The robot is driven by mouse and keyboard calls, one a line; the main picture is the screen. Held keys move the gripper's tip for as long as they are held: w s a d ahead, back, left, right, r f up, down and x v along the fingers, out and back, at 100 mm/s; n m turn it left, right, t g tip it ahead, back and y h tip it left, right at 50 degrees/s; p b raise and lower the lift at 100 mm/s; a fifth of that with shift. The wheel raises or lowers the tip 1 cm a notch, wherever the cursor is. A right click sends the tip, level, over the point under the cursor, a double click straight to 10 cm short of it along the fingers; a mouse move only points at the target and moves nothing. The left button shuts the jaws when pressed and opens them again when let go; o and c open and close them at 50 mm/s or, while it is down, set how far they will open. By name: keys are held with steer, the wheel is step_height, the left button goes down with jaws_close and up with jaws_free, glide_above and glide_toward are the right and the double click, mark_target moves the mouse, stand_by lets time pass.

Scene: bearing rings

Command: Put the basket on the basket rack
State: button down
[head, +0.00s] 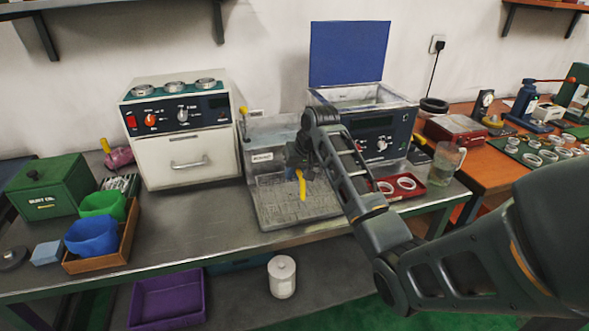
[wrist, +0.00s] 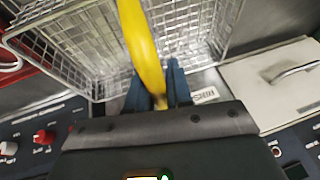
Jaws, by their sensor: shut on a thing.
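The wire basket (wrist: 65,65) fills the upper part of the wrist view. Its yellow handle (wrist: 143,45) runs between the blue fingers of my gripper (wrist: 158,88), which is shut on it. In the head view, my gripper (head: 299,165) is in front of the clear rinse tank, with the yellow handle (head: 301,186) below it. A shallow metal tray with a grid (head: 270,216), which looks like the basket rack, lies below on the bench. The basket's mesh blends with the grid there, so I cannot tell whether they touch.
The clear rinse tank (head: 262,157) stands behind, beside a white drawer unit (head: 185,160). At right are a blue-lidded machine (head: 372,130), a red tray with white rings (head: 408,193) and a glass mug (head: 446,160).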

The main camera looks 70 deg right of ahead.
steer(key=c, duration=0.9)
jaws_free()
steer(key=shift+c, duration=0.2)
step_height(320, 180, up, 3)
steer(key=p, duration=0.3)
steer(key=shift+r, duration=0.15)
step_height(320, 180, up, 2)
steer(key=shift+p, duration=0.55)
steer(key=shift+r, duration=2.85)
